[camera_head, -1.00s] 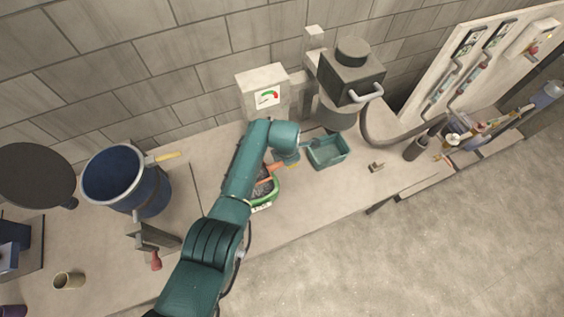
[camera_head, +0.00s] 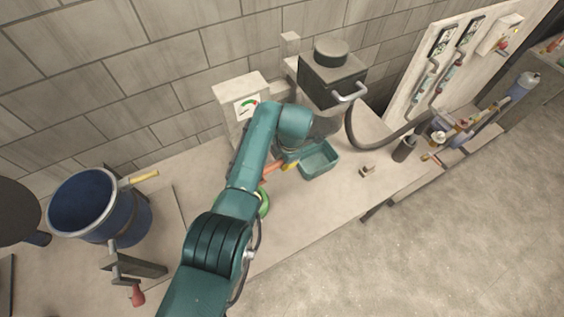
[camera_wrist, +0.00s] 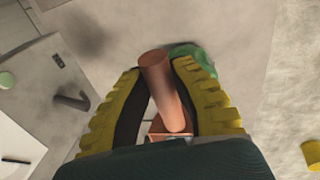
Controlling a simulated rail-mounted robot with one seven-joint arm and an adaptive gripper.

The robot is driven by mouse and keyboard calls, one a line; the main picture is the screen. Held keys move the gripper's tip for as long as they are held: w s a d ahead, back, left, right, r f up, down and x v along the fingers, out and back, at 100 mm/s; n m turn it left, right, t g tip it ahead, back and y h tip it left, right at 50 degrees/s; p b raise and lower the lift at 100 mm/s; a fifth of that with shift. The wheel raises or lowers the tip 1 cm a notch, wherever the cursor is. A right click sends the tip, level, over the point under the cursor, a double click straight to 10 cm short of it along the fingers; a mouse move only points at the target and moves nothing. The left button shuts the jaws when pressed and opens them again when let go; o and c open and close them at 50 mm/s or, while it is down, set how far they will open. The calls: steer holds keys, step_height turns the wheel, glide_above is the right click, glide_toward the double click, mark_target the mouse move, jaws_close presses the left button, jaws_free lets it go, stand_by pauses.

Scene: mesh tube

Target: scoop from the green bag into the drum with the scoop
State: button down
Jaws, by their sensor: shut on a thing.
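My gripper (camera_head: 289,166) is shut on the copper-orange scoop (camera_head: 273,169), near the teal tray. In the wrist view, the yellow ridged fingers of my gripper (camera_wrist: 162,68) lie on both sides of the round scoop handle (camera_wrist: 160,80). The scoop's bowl is mostly hidden there, so its contents cannot be told. The green bag (camera_head: 264,203) is mostly hidden behind my arm; a blurred green part (camera_wrist: 197,54) shows beyond the fingers in the wrist view. The blue drum (camera_head: 108,226) stands open-topped at the left of the bench, apart from my gripper.
A teal tray (camera_head: 319,160) lies right beside my gripper. A dial box (camera_head: 246,106) and a dark lidded machine (camera_head: 331,78) stand behind. A small red-handled stand (camera_head: 136,268) is in front of the drum. The bench right of the bag is fairly clear.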

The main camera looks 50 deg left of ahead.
steer(key=shift+w+d+f+m, duration=0.2)
steer(key=shift+d+m, duration=0.2)
steer(key=shift+d, duration=0.15)
steer(key=w+d+f+m+t+h, duration=0.1)
steer(key=w+d+f+m, duration=0.1)
steer(key=d+m, duration=0.7)
steer(key=w+d+f+m+t+h, duration=0.1)
steer(key=d+f+m, duration=0.2)
steer(key=d+m, duration=0.7)
steer(key=s+d+f+m+h, duration=0.1)
steer(key=s+d+m, duration=0.1)
steer(key=d+m, duration=0.5)
steer(key=s+d+f+m+g+h, duration=0.1)
steer(key=s+d+m, duration=0.2)
steer(key=d+m, duration=0.4)
steer(key=d, duration=0.7)
steer(key=shift+s+g, duration=0.15)
steer(key=shift+g, duration=0.15)
